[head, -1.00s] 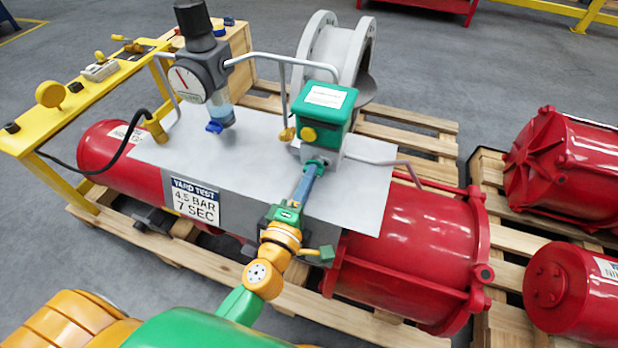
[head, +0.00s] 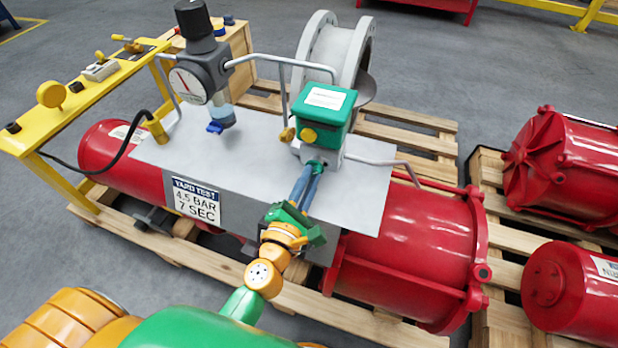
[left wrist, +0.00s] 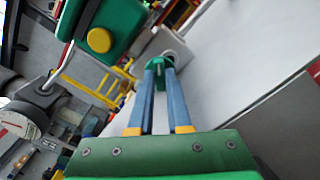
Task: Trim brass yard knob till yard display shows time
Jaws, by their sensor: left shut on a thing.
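My left gripper (head: 316,166) reaches up from below, its two long blue fingers shut at the front of the grey valve body under the green box (head: 308,117). In the left wrist view the fingers close on a small part (left wrist: 160,62) among green tips; they hide most of it, and I cannot tell its colour. A brass-coloured knob (head: 287,134) sits left of the box, apart from the gripper. A yellow round button (head: 308,134) is on the box front. A white panel (head: 325,97) lies on its top; its text is unreadable. My right gripper is not in view.
A dial gauge regulator (head: 190,84) stands left on the grey plate (head: 252,135). A sign (head: 195,201) reads "YARD TEST 4.5 BAR 7 SEC". Grey pipes (head: 385,163) run beside the box. A red cylinder (head: 410,255) lies below, and a yellow bench (head: 80,95) stands left.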

